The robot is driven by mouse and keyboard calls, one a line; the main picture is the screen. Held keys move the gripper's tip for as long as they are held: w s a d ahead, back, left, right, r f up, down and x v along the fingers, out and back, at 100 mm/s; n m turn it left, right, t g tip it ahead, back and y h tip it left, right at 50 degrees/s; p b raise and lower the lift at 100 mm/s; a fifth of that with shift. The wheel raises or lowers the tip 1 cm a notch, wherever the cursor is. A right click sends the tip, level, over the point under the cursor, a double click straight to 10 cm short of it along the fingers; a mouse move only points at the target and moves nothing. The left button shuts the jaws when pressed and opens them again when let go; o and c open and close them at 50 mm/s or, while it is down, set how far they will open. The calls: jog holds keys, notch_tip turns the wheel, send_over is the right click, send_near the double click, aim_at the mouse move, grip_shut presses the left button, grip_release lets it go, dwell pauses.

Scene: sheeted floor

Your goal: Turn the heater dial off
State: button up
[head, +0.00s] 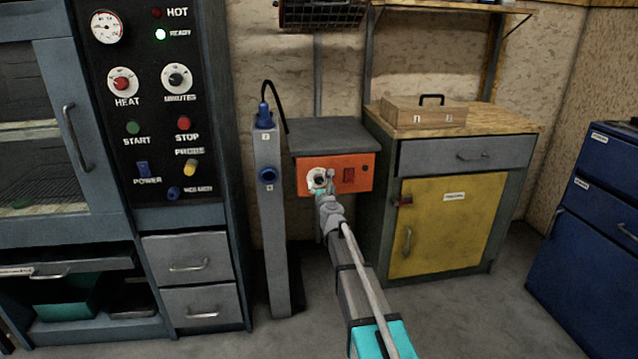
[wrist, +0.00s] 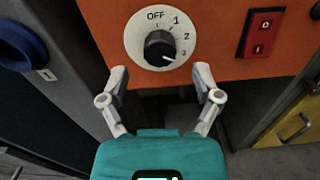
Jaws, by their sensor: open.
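The heater dial (wrist: 160,46) is a black knob on a round white plate marked OFF, 1, 2 and 3. Its white pointer line aims near the 3. The dial sits on an orange panel (wrist: 218,62), which also shows in the head view (head: 350,187). In the head view the dial (head: 316,180) is partly covered by my gripper (head: 325,188). In the wrist view my gripper (wrist: 160,80) is open, with its two fingers apart just below the dial and nothing between them. Whether the fingertips touch the panel is hard to tell.
A red switch (wrist: 262,32) is right of the dial. A grey post (head: 270,225) with a blue socket stands left of the panel. A bench with a yellow door (head: 440,225) is at right, and a tall oven cabinet (head: 228,200) is at left.

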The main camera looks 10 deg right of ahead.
aim_at(319, 181)
jog(key=shift+w, duration=1.6)
jog(key=c, duration=1)
jog(key=shift+a, duration=0.1)
grip_shut()
